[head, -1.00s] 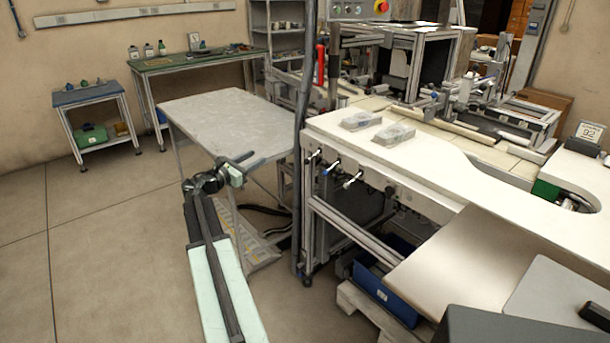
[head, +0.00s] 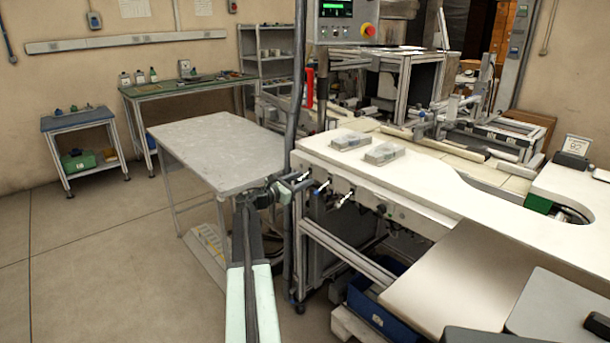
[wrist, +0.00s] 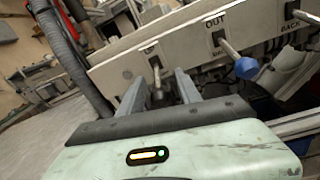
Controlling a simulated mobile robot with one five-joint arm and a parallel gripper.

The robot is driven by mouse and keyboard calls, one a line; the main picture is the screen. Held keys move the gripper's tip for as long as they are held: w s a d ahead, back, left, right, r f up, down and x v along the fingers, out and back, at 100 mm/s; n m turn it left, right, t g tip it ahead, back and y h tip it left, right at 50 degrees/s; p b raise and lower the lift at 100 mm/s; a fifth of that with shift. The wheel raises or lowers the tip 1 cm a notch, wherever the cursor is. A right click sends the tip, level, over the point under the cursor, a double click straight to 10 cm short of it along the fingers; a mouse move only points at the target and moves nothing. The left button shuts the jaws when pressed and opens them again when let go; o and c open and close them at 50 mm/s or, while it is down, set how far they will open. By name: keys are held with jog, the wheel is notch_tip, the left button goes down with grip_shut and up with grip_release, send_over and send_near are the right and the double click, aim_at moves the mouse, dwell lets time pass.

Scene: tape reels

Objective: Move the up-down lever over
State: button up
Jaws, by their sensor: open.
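A row of levers sits on the front panel of the white machine table. In the wrist view, the leftmost lever (wrist: 156,74), a metal stem with a dark knob, stands between the two fingers of my gripper (wrist: 158,84). The fingers are open, one on each side of it; I cannot tell whether either touches it. The small label above this lever is not readable. To its right is a blue-knobbed lever (wrist: 236,58) under the label OUT. In the head view, my gripper (head: 292,184) is at the table's left corner, near the blue-knobbed lever (head: 322,187).
Another lever (head: 343,199) is further right on the panel. A dark upright post (head: 297,90) with a hose stands close to my gripper. A grey table (head: 225,150) is to the left. Blue crates (head: 375,310) sit low under the machine. The floor at left is clear.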

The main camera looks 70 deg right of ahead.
grip_shut()
jog(key=shift+a+f, duration=0.1)
dwell(1.2)
